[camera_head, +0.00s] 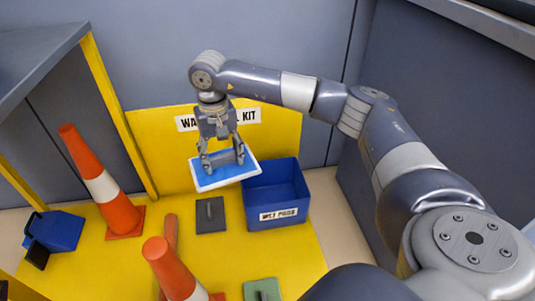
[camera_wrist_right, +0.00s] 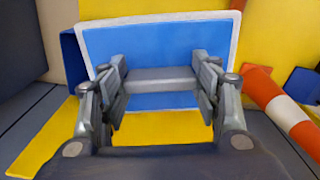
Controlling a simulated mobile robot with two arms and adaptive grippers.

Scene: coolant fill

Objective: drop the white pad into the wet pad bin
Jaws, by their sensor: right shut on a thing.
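The pad (camera_head: 213,179) is a flat slab with a white rim and a blue face, held tilted in the air. My right gripper (camera_head: 223,159) is above it, its fingers closed on a grey bar on the blue face. In the right wrist view the pad (camera_wrist_right: 160,45) spreads beyond the fingers (camera_wrist_right: 160,82). The wet pad bin (camera_head: 276,222) is an open blue box with a "WET PADS" label. It stands just right of the pad in the head view, and the pad's right corner overlaps its left rim in the picture. My left gripper is not in view.
Orange-and-white cones (camera_head: 103,187) stand at the left and front (camera_head: 173,270). A dark grey plate with a handle (camera_head: 211,216) lies left of the bin, a green one (camera_head: 262,289) at the front. A blue object (camera_head: 57,231) lies far left. A yellow sign panel stands behind.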

